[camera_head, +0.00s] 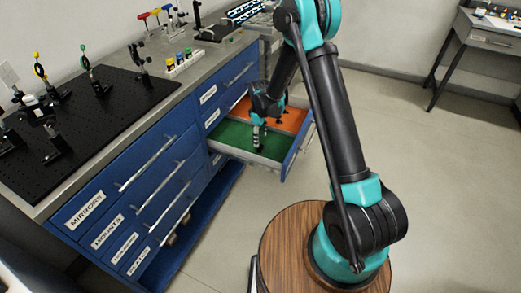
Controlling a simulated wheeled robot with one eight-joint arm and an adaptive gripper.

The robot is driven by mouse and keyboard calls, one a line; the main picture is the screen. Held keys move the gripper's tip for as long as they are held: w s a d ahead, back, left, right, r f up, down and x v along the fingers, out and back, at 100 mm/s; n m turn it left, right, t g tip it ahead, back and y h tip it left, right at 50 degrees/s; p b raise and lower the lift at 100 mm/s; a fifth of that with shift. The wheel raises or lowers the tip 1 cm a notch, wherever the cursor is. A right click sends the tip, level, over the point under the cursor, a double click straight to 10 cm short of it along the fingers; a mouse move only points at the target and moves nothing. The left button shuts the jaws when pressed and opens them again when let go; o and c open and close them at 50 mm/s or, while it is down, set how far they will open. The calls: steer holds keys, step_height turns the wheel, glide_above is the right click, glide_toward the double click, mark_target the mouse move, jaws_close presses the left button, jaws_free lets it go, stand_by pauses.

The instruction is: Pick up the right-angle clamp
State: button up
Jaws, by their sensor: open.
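My gripper (258,133) reaches down into an open drawer (262,163) of the blue cabinet. It is open and hangs over the green-floored compartment (232,134). A small dark item (261,149) lies directly under or between the fingertips on the green floor. It may be the right-angle clamp, but it is too small and partly hidden to tell. I cannot tell whether the fingers touch it.
The drawer's orange-floored compartment (294,117) holds small dark parts. The blue cabinet (150,190) has labelled drawers with long handles. A black breadboard (98,120) with several optic mounts lies on its top. Another table (480,38) stands far right. The floor between is clear.

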mark_target(260, 147)
steer(key=shift+d+f, duration=0.15)
steer(key=shift+f, duration=2.45)
steer(key=c, duration=1.2)
